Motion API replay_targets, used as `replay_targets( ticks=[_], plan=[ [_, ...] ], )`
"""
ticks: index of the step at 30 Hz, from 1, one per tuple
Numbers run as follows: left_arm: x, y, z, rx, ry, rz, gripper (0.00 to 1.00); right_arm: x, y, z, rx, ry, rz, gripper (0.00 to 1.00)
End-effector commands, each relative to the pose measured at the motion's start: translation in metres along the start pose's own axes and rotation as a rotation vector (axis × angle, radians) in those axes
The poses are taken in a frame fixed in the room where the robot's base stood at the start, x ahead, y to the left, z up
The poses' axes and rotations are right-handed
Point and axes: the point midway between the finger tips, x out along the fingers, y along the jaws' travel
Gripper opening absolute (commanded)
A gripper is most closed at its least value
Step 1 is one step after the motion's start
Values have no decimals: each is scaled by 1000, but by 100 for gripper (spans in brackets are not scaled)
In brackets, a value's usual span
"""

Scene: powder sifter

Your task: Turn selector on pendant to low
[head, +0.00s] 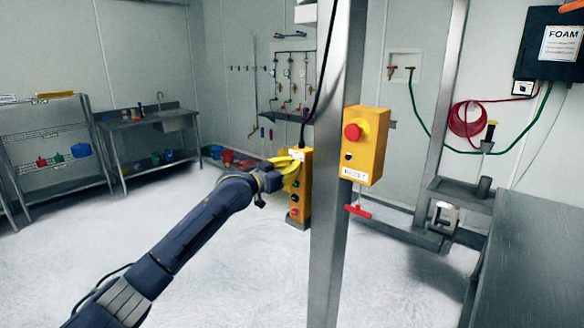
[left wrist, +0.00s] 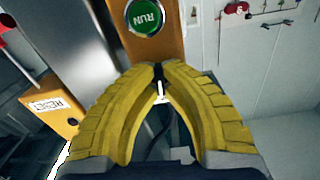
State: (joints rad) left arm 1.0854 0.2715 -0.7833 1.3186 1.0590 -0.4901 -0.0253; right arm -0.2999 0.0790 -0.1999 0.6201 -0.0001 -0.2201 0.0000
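The yellow pendant (head: 305,185) hangs upright on a black cable, left of the steel post in the head view. It also shows in the left wrist view (left wrist: 160,48), with a green RUN button (left wrist: 145,17). My left gripper (head: 294,160) is at the pendant's upper part and covers it there. In the left wrist view its yellow fingertips (left wrist: 158,72) come nearly together on a small dark piece, which looks like the selector knob (left wrist: 158,74). The fingers hide most of the knob, so its setting cannot be read. My right gripper is not in view.
A steel post (head: 338,120) stands just right of the pendant. It carries a yellow box (head: 372,160) with a red mushroom button (head: 353,131) and a RESET label. A steel table (head: 535,260) is at the right. The floor at left is open.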

Motion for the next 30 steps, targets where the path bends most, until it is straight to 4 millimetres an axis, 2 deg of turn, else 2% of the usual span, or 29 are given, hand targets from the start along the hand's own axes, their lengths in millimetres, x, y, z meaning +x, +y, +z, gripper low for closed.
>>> replay_targets(
  ticks=[15, 30],
  plan=[
    [0, 3, -4, 454, 6, 0, 0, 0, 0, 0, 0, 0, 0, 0],
    [0, 4, -3, 667, 7, 1, 0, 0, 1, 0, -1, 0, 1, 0]
  ],
)
